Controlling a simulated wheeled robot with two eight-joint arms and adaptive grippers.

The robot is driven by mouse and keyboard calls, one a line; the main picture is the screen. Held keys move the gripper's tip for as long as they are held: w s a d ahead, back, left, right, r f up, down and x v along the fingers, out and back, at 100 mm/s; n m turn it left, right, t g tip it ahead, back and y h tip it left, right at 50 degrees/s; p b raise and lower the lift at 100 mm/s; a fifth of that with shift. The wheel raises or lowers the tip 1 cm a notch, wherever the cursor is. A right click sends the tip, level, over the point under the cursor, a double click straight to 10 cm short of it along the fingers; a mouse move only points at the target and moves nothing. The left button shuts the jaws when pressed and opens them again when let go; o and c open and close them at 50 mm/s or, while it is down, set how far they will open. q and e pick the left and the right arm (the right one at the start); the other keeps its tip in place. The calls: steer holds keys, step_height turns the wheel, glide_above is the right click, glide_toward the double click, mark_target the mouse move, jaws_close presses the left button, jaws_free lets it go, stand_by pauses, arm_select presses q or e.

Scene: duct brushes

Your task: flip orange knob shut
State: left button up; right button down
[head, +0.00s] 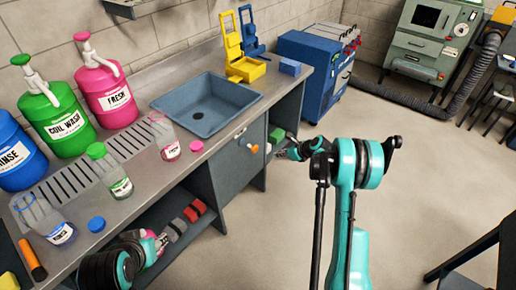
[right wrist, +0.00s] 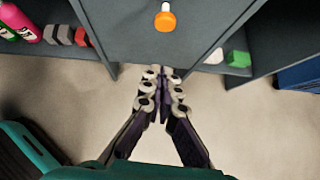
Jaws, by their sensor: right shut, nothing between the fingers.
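The orange knob (head: 253,149) sits on a short pale stem on the grey cabinet front below the sink. It also shows at the top of the right wrist view (right wrist: 165,21), its stem above it. My right gripper (head: 283,153) is right of the knob in the head view, apart from it. In the right wrist view its fingertips (right wrist: 161,73) are together and empty, below the knob in the picture. My left arm shows at the lower left of the head view; its fingers cannot be made out there.
A blue sink (head: 207,104) is set in the counter (head: 150,165). Red and grey blocks (head: 194,211) lie on the lower shelf. A green block (right wrist: 238,59) lies in the side compartment. The floor in front is clear.

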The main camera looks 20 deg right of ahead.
mark_target(252, 148)
steer(key=shift+s+r, duration=0.1)
steer(key=w+a+r+b+x, duration=0.1)
steer(key=b+x, duration=0.4)
steer(key=x, duration=0.8)
steer(key=shift+w+r, duration=0.3)
steer(key=shift+r, duration=0.3)
